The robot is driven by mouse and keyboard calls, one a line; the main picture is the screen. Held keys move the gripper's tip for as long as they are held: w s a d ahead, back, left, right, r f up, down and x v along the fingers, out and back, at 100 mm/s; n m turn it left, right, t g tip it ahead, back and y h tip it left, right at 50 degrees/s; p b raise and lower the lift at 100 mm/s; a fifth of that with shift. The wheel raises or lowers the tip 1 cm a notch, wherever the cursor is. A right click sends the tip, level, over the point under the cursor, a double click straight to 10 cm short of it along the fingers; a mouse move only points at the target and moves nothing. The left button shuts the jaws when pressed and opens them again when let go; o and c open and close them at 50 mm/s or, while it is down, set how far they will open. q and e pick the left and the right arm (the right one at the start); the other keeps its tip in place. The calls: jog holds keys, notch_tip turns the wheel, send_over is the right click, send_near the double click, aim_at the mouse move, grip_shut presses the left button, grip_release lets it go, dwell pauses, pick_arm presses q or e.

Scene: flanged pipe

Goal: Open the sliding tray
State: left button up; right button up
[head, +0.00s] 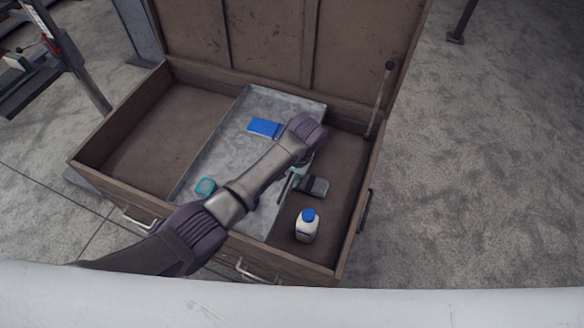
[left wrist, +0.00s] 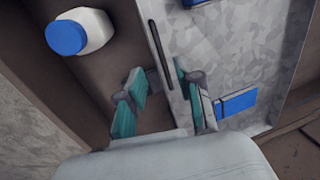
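The sliding tray (head: 222,136) is a grey metal tray set across the middle of an open brown chest. Its near-right side wall, with a dark slot, shows in the left wrist view (left wrist: 163,88). My left gripper (head: 296,181) reaches over the tray to its right side. In the left wrist view its teal fingers (left wrist: 158,76) are apart, one on each side of that wall. I cannot tell if either finger touches it. My left arm hides part of the tray. My right gripper is not in view.
The tray carries a blue box (head: 264,127) and a teal round item (head: 205,187). A white bottle with a blue cap (head: 306,226) stands in the chest right of the tray. The chest's left compartment (head: 160,140) is empty. The lid (head: 270,40) stands open behind.

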pick_arm(q)
jog(key=shift+s+d+r, duration=0.1)
jog(key=shift+d+r, duration=0.15)
jog(key=shift+r, duration=0.9)
jog(key=shift+s+d+r, duration=0.1)
jog(key=shift+d+r, duration=0.1)
jog(key=shift+r, duration=0.95)
